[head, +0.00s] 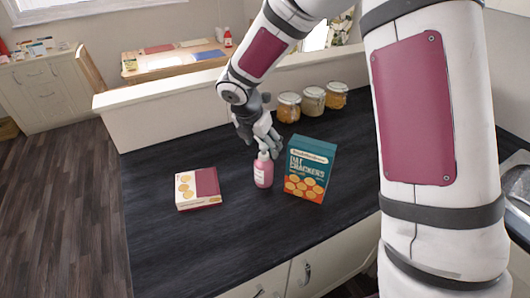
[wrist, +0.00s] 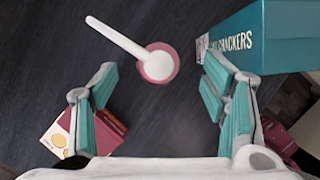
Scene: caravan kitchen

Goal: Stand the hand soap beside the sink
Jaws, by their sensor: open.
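The hand soap (head: 263,174) is a pink bottle with a white pump top, standing upright on the dark counter. In the wrist view the hand soap (wrist: 158,66) is seen from above, its white nozzle pointing to the upper left. My gripper (head: 264,146) is just above and behind its pump in the head view. In the wrist view my gripper (wrist: 159,82) is open, fingers spread wide, with the bottle ahead between the fingertips and not held. A metallic basin-like shape (head: 517,188) at the right edge looks like the sink, mostly cut off.
A teal cracker box (head: 309,168) stands close right of the soap, near my right finger in the wrist view (wrist: 280,38). A flat red-and-white box (head: 198,188) lies to the left. Several jars (head: 312,101) stand behind. The front left counter (head: 175,245) is clear.

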